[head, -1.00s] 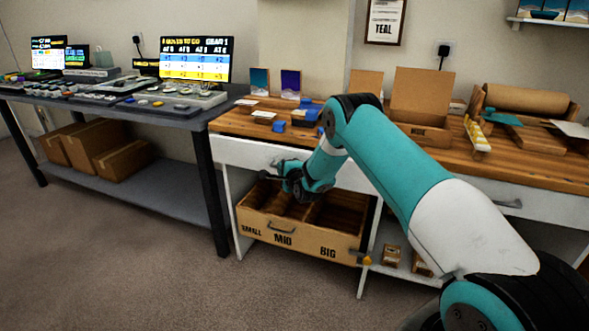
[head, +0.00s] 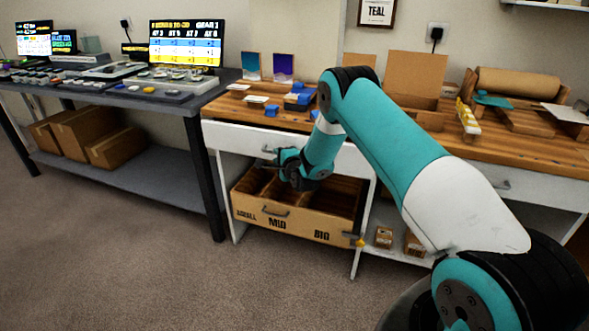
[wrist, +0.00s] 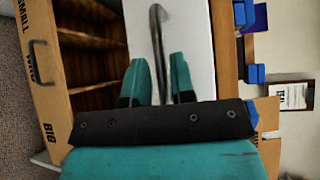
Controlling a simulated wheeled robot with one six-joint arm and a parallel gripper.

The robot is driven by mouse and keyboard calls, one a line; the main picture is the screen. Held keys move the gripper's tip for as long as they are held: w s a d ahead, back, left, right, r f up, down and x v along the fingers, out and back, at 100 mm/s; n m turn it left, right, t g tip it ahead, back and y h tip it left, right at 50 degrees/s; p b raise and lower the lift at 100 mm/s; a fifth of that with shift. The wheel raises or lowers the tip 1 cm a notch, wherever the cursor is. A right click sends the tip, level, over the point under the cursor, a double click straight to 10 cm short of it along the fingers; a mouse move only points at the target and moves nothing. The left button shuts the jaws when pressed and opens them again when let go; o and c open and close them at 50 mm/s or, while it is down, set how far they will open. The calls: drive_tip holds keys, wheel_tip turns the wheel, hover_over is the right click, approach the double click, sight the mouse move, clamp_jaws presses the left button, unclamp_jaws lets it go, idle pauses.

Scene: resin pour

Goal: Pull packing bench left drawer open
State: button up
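The packing bench's left drawer has a white front (head: 228,139), which looks flush under the wooden top in the head view. Its grey bar handle (wrist: 158,35) runs up the middle of the wrist view, on the white drawer front (wrist: 190,25). My gripper (head: 277,157) is at this handle in the head view, partly covering it. In the wrist view my gripper (wrist: 160,82) is open, its two teal fingers apart with the lower end of the handle between them in the picture. I cannot tell whether either finger touches the bar.
A wooden bin (head: 295,229) marked SMALL, MID and BIG juts out below the drawer, close under my gripper. A dark table (head: 170,106) with screens stands to the left. Small boxes (head: 384,237) sit on the lower shelf at right. Carpet in front is clear.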

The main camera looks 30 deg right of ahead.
drive_tip(key=s+a+r+b, duration=0.1)
drive_tip(key=s+r+b, duration=0.1)
drive_tip(key=s+b, duration=0.6)
drive_tip(key=s, duration=0.6)
drive_tip(key=shift+a, duration=0.25)
